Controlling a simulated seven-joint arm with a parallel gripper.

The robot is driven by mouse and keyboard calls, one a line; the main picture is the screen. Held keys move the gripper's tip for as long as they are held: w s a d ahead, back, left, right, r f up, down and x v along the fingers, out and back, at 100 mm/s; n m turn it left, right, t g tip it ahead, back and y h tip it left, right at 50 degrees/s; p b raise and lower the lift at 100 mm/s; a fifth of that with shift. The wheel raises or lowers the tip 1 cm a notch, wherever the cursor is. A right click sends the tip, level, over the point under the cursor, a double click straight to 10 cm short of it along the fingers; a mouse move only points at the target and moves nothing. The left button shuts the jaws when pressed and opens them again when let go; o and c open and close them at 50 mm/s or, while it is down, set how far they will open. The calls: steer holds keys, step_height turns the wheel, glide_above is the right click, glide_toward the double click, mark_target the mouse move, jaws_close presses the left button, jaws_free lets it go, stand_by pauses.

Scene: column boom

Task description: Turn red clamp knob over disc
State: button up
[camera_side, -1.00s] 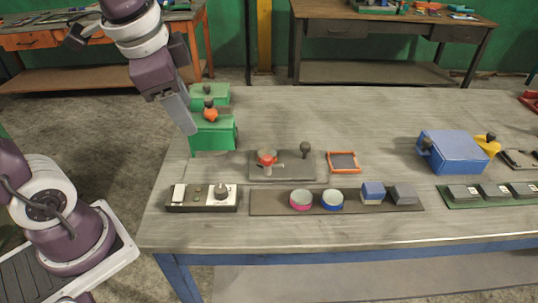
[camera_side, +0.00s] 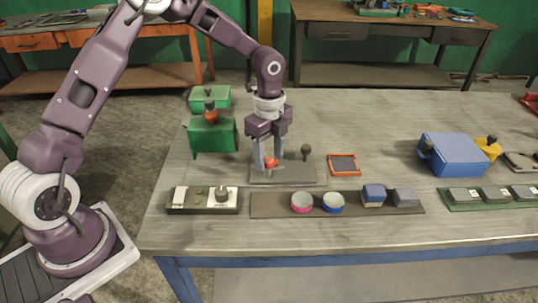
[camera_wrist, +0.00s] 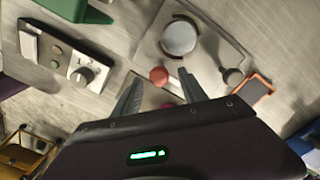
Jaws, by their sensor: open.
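The red clamp knob (camera_side: 270,162) stands on a grey plate (camera_side: 300,174) on the bench. My gripper (camera_side: 268,164) is above it, pointing down, with its two fingers on either side of the knob. In the wrist view, the red knob (camera_wrist: 158,76) shows between the two open fingertips (camera_wrist: 159,77); I cannot tell whether they touch it. A round grey disc (camera_wrist: 180,37) with a dark rim lies on the same plate beside the knob in that view. My fingers partly hide the fixture in the side view.
A dark ball knob (camera_side: 305,150) stands right of my gripper. An orange-framed pad (camera_side: 344,164) is further right. A green box (camera_side: 212,137) is behind left. A switch box (camera_side: 204,200) and a tray (camera_side: 267,203) with round caps and blocks are in front.

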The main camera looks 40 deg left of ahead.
steer(key=shift+f, duration=0.1)
steer(key=shift+c, duration=0.4)
jaws_close()
steer(key=n, duration=0.9)
steer(key=shift+w, duration=0.1)
steer(key=n, duration=0.4)
steer(key=shift+a+n, duration=0.1)
steer(key=shift+n, duration=2.3)
steer(key=shift+a, duration=0.1)
